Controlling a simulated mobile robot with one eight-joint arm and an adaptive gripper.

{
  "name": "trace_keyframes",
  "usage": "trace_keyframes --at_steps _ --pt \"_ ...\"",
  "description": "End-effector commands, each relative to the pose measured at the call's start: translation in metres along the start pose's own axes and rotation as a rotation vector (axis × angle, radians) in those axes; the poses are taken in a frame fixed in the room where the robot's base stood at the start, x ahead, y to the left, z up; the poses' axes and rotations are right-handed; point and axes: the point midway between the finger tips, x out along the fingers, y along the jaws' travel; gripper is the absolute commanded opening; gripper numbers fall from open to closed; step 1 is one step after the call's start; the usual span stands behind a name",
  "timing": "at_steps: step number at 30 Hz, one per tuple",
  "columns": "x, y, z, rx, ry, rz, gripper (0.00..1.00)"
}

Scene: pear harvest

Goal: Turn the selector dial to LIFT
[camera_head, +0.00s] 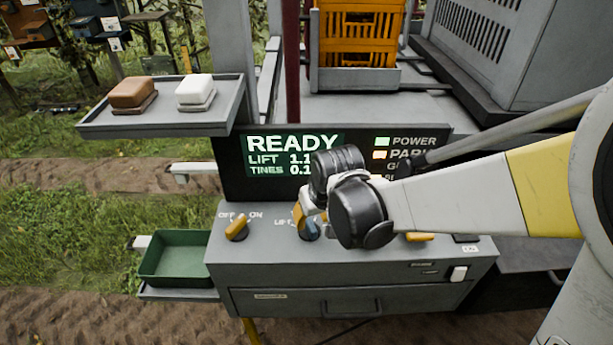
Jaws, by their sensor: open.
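The selector dial (309,231) is a blue knob on the sloped top of the grey control console. Part of a LIFT label shows just left of it. My gripper (304,214) is at the dial's upper edge, open, and my dark wrist joints cover much of it. I cannot tell whether the fingers touch the dial. The dial's pointer and its other labels are hidden. The display (293,155) above reads READY, with LIFT and TINES values partly covered by my wrist.
A yellow OFF/ON knob (237,229) stands left of the dial, and another yellow control (420,237) to the right. A green tray (174,259) sits at left. A shelf (229,112) holds a brown and a white block. Orange crates (358,35) stand behind the display.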

Motion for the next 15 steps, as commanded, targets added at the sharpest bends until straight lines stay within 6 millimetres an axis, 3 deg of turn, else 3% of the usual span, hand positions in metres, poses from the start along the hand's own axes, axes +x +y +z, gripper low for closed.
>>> trace_keyframes --at_steps 1,6,15 --pt "0.013 0.000 0.001 0.000 0.000 0.000 0.40" --pt "0.039 0.000 0.000 0.000 0.000 0.000 0.40" --pt "0.051 0.000 0.000 0.000 0.000 0.000 0.40"
